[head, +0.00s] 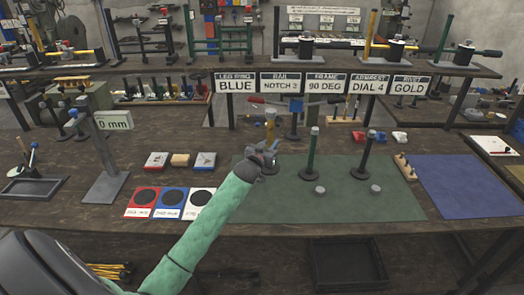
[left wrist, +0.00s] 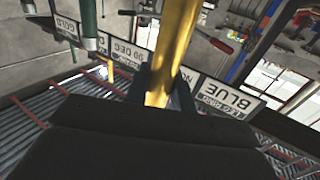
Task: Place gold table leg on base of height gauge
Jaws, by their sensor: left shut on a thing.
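The gold table leg (head: 270,124) is upright at the left part of the green mat. My left gripper (head: 264,152) is shut on it; its lower end is partly hidden by the gripper, and I cannot tell whether it touches the mat. In the left wrist view the gold leg (left wrist: 176,40) runs between the two dark fingers (left wrist: 163,92). The height gauge, a grey post with a "0 mm" sign (head: 113,121), stands at the left of the bench. Its flat grey base (head: 106,189) is bare. My right gripper is not in view.
A green leg (head: 312,150) and a dark leg (head: 368,152) stand right of the gold one on the green mat (head: 340,203). Red, blue and white cards (head: 140,205) and small blocks (head: 181,160) lie between gauge and mat. A sign row (head: 318,83) hangs from the shelf above.

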